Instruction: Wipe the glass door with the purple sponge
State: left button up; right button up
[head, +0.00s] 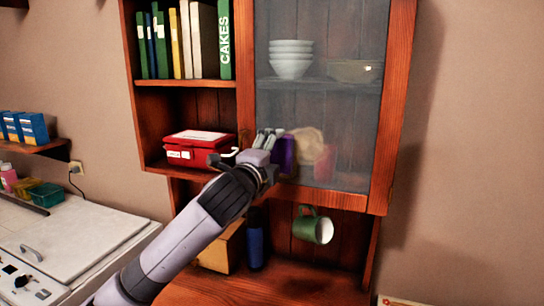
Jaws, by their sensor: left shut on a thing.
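The purple sponge (287,155) is at the lower left of the glass door (340,115), upright against or very near the pane. My left gripper (271,143) is shut on the sponge, and its fingers hide part of it. The glass looks hazy and grey over the cabinet's right side. Bowls and a round tan thing show through it. The arm comes in from the lower left. My right gripper is not in view.
A red box (197,150) sits on the open shelf left of the gripper, under several books (185,40). A green mug (313,227) hangs below the cabinet. A blue bottle (255,245) stands on the wooden counter (290,285). A white appliance (70,245) is at left.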

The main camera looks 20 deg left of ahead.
aim_at(322, 146)
pick_arm(q)
jog(key=shift+w+p, duration=0.4)
jog(key=shift+w, duration=0.55)
dwell(0.4)
jog(key=shift+d, duration=0.1)
jog(key=shift+s+d+p, duration=0.1)
jog(key=shift+d+p, duration=0.85)
jog(key=shift+d, duration=1.95)
jog(key=shift+s+d+p, duration=0.1)
jog(key=shift+d+p, duration=0.45)
jog(key=shift+d, duration=1.8)
jog(key=shift+r+p, duration=0.9)
jog(key=shift+a, duration=0.1)
